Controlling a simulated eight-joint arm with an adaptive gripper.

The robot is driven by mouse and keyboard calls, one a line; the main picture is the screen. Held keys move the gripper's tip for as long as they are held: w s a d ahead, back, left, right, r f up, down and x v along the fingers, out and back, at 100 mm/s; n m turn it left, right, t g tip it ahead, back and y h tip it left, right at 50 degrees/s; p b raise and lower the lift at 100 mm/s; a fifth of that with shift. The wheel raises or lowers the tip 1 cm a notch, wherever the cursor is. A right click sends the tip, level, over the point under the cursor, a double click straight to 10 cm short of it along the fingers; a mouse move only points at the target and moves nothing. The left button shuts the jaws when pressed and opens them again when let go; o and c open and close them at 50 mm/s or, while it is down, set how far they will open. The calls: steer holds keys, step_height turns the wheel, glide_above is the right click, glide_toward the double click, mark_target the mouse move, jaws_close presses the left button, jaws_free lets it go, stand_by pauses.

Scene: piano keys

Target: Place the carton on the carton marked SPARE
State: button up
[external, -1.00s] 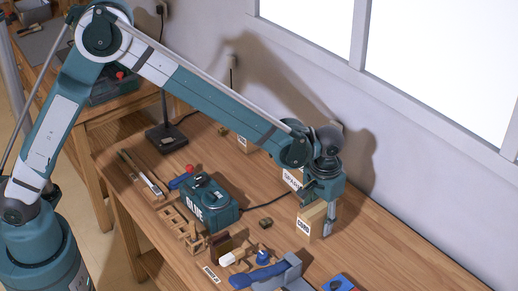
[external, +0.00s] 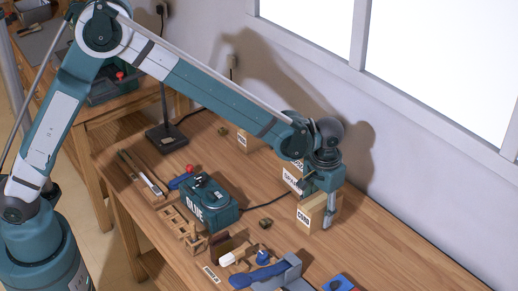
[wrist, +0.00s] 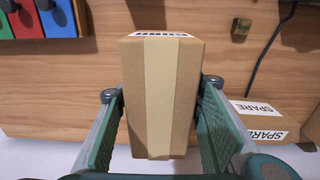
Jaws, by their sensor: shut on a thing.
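A brown carton (external: 315,211) with a white label is between the fingers of my gripper (external: 324,205), which is shut on it. In the wrist view the carton (wrist: 163,95) is upright, with its taped top facing the camera and the finger pads (wrist: 158,125) on either side. It is low over the bench; the exact gap under it is hard to judge. The carton marked SPARE (external: 291,179) stands behind and to the left of it in the external view, partly hidden by my wrist. In the wrist view the SPARE carton (wrist: 260,108) is at the right, apart from the held carton.
A teal case (external: 208,203) stands left on the bench (external: 380,235), with a small dark block (external: 265,223) to its right. Another carton (external: 244,140) is near the wall (external: 410,170). A blue tool (external: 266,274) lies at the front. The bench's right side has free room.

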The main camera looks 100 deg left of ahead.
step_height(320, 180, up, 10)
steer(key=r+p, duration=0.1)
steer(key=p, duration=0.6)
glide_above(300, 167)
steer(key=shift+a+f, duration=0.15)
steer(key=shift+f, duration=0.1)
steer(key=shift+w+f, duration=0.1)
steer(key=shift+f, duration=3.05)
steer(key=shift+f, duration=0.1)
steer(key=shift+f, duration=1.75)
steer(key=shift+f, duration=0.15)
steer(key=o, duration=0.6)
steer(key=shift+c, duration=0.2)
steer(key=o, duration=0.4)
